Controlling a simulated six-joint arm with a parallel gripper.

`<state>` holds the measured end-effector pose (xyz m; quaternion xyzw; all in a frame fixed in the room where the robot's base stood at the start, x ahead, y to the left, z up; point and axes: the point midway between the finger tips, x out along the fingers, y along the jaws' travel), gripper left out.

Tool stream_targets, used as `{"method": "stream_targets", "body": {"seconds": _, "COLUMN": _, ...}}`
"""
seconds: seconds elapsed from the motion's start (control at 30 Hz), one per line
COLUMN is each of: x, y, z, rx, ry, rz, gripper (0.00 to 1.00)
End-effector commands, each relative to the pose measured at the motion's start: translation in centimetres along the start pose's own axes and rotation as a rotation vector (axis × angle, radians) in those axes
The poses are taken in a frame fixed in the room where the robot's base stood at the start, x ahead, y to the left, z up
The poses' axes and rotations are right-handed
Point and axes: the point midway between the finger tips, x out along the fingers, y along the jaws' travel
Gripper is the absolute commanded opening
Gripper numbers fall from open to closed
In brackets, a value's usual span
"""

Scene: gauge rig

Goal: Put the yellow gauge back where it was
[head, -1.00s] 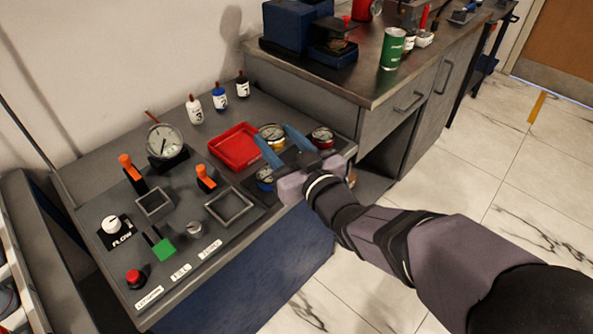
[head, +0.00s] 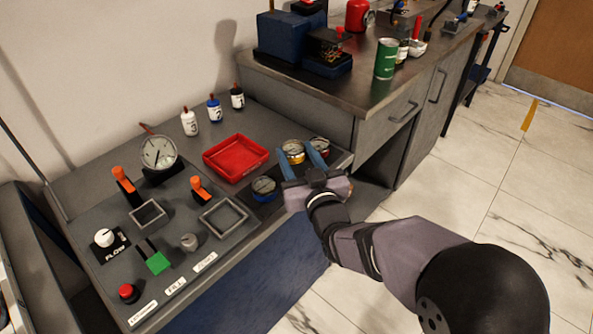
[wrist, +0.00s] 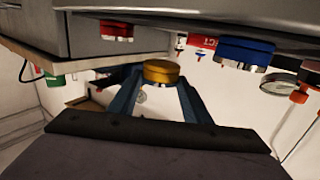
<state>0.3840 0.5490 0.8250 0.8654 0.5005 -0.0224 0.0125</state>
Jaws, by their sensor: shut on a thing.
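The yellow gauge (head: 293,151) has a round pale face and a yellow body. My gripper (head: 299,154) has its blue fingers on either side of it and is shut on it. In the wrist view, the yellow gauge (wrist: 161,72) sits between the fingertips and appears raised off the panel; the exact gap cannot be told. The red gauge (head: 319,145) is just right of it. The blue gauge (head: 264,187) is on the dark strip (head: 266,208) to its lower left. My gripper and fingers hide part of that strip.
A red tray (head: 235,157) lies left of the held gauge. A large dial gauge (head: 158,152), orange levers (head: 122,181) and small bottles (head: 214,110) stand farther left and back. The higher cabinet top (head: 345,82) rises close behind my gripper.

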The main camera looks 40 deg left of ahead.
Motion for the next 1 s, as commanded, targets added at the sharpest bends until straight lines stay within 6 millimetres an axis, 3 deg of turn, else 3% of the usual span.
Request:
{"method": "stream_targets", "body": {"seconds": 0.33, "x": 0.1, "y": 0.0, "z": 1.3, "rx": 0.000, "ry": 0.001, "rz": 0.000, "gripper": 0.14}}
{"method": "stream_targets", "body": {"seconds": 0.63, "x": 0.2, "y": 0.0, "z": 4.5, "rx": 0.000, "ry": 0.000, "rz": 0.000, "gripper": 0.14}}
{"method": "stream_targets", "body": {"seconds": 1.0, "x": 0.3, "y": 0.0, "z": 4.8, "rx": 0.000, "ry": 0.003, "rz": 0.000, "gripper": 0.14}}
